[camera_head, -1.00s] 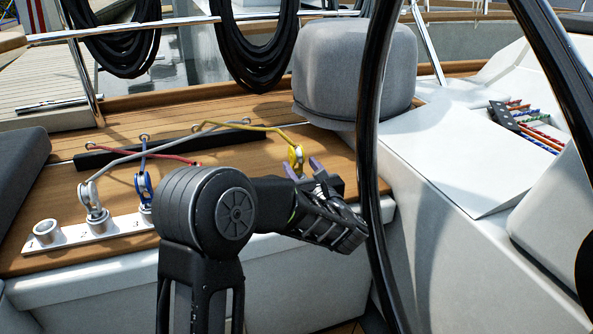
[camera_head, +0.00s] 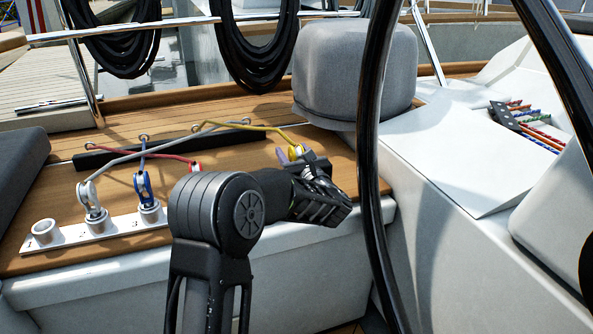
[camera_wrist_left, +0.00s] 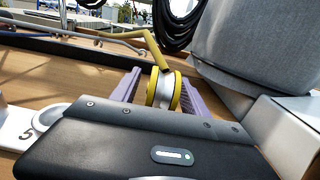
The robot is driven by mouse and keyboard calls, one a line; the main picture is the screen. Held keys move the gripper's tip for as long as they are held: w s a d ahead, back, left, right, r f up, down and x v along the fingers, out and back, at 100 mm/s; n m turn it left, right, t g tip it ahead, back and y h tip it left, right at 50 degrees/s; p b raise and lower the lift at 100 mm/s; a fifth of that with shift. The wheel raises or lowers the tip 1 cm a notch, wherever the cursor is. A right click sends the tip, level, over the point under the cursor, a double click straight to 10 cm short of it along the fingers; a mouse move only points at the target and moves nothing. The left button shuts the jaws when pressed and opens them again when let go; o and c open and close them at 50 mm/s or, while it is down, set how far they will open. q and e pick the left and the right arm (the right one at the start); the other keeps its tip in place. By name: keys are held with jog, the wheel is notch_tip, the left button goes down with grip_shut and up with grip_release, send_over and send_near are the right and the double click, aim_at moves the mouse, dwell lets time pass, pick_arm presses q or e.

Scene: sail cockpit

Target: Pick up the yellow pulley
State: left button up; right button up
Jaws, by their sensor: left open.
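The yellow pulley (camera_head: 294,152) stands on the teak bench at the end of a yellow rope (camera_head: 262,129). In the left wrist view the pulley (camera_wrist_left: 163,91) shows yellow cheeks around a pale wheel. My left gripper (camera_head: 290,155) is open, with its purple fingers on either side of the pulley. In the wrist view the left gripper (camera_wrist_left: 160,90) has one finger to the left of the pulley and one close along its right side. The gripper body hides the pulley's lower part. My right gripper is not in view.
A blue pulley (camera_head: 143,186) and a grey one (camera_head: 89,199) stand on a white numbered strip (camera_head: 70,238). A red rope (camera_head: 170,156) leads to a mostly hidden red pulley. A black wheel rim (camera_head: 369,150) rises right of my arm; a grey cushioned block (camera_head: 353,68) stands behind.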

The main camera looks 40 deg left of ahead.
pick_arm(q)
jog(key=shift+w+a, duration=0.1)
jog(key=shift+a, duration=0.1)
jog(key=shift+c, duration=0.2)
grip_shut()
dwell(0.6)
dwell(0.4)
